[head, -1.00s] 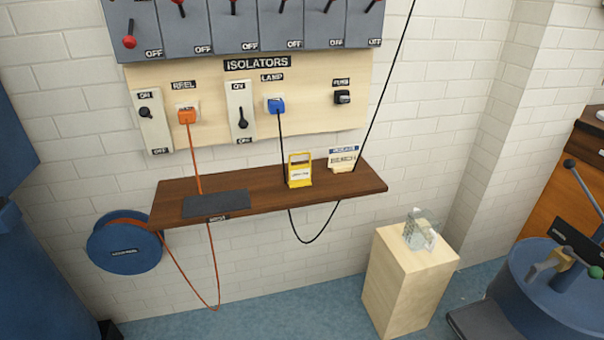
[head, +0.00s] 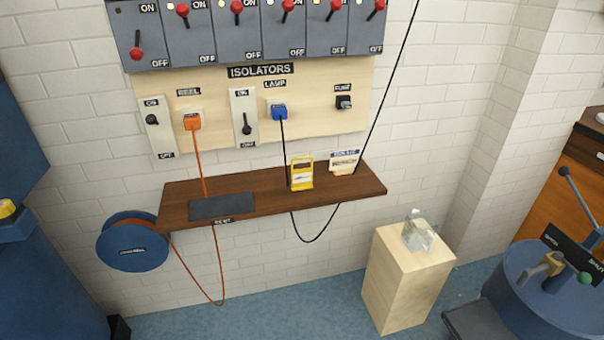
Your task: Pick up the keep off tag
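A small yellow upright object with a white label (head: 301,175) stands on the brown wooden shelf (head: 265,205), right of its middle. A white card with a blue top band (head: 344,161) stands behind it to the right. The print on both is too small to read, so I cannot tell which is the keep off tag. Neither of my grippers is in view.
A dark mat (head: 221,207) lies on the shelf's left part. Orange (head: 205,170) and black (head: 284,150) cables hang from wall plugs past the shelf. A blue reel (head: 132,243), a wooden pedestal with a clear bottle (head: 418,235) and blue machines flank it.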

